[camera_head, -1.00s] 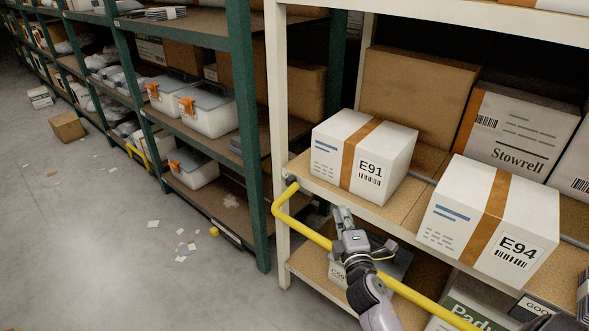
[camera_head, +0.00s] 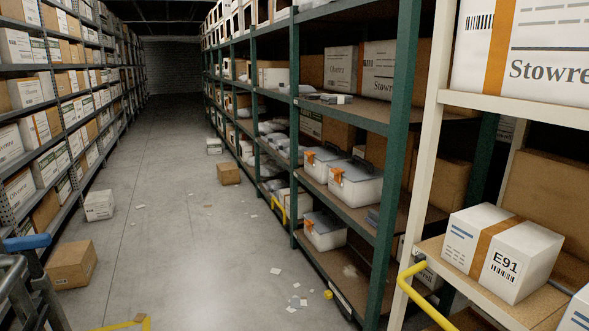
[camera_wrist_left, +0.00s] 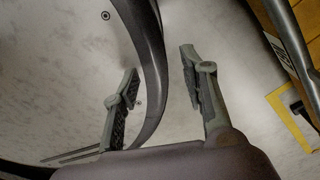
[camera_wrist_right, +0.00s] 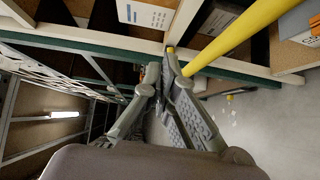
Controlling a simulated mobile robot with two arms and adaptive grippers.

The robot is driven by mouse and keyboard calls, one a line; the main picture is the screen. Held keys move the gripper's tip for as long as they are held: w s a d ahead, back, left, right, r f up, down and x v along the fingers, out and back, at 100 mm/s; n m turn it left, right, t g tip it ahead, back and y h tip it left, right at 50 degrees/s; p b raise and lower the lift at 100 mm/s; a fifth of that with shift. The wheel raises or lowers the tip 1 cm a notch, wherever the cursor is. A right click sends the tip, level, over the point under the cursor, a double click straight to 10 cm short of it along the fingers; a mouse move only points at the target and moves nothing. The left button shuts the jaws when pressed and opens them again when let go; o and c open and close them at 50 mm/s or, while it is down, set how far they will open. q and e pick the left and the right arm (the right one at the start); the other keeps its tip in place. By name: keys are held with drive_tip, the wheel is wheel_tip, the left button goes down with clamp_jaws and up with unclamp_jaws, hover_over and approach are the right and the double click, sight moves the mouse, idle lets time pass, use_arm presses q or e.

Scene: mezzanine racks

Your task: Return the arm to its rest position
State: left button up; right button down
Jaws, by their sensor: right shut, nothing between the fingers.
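My right gripper (camera_wrist_right: 163,62) shows in the right wrist view, its fingers together with nothing between them. A yellow rail (camera_wrist_right: 235,38) and the rack's pale shelf edge (camera_wrist_right: 105,32) lie beyond its tips; I cannot tell the gap. My left gripper (camera_wrist_left: 160,64) shows in the left wrist view, its two fingers spread apart and empty, above a pale floor. A dark curved part passes between the fingers in the picture. Neither gripper shows in the head view now.
Green racks (camera_head: 393,185) run beside an open aisle (camera_head: 165,215). Cartons (camera_head: 72,264) and paper scraps lie on the floor. A blue-handled cart (camera_head: 28,243) stands lower left.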

drive_tip(key=s+a+f+m+g+y+p, duration=0.1)
drive_tip(key=s+a+f+m+g+y, duration=0.2)
drive_tip(key=f, duration=0.8)
drive_tip(key=s+a+f+g, duration=0.2)
drive_tip(key=s+a+f, duration=0.15)
drive_tip(key=f, duration=0.75)
drive_tip(key=s+a+f+m+g+y+p, duration=0.1)
drive_tip(key=s+a+f+m+g+y, duration=0.3)
drive_tip(key=f, duration=0.7)
use_arm(q)
drive_tip(key=r, duration=0.1)
drive_tip(key=w+r+p, duration=0.1)
drive_tip(key=w+d+r, duration=0.1)
drive_tip(key=r, duration=0.1)
drive_tip(key=shift+w+p, duration=0.25)
drive_tip(key=shift+p, duration=0.15)
drive_tip(key=shift+c, duration=0.4)
use_arm(e)
drive_tip(key=s+a+f+m+g, duration=0.1)
drive_tip(key=s+f, duration=0.4)
drive_tip(key=s, duration=0.6)
drive_tip(key=s+a+f+m+g, duration=0.1)
drive_tip(key=s+f, duration=0.4)
drive_tip(key=s, duration=0.6)
drive_tip(key=s+a+f+m+g, duration=0.2)
drive_tip(key=s+f+g, duration=0.2)
drive_tip(key=s, duration=0.7)
drive_tip(key=shift+s+a+f+g, duration=0.2)
drive_tip(key=shift+f+g, duration=0.1)
drive_tip(key=shift+f, duration=0.6)
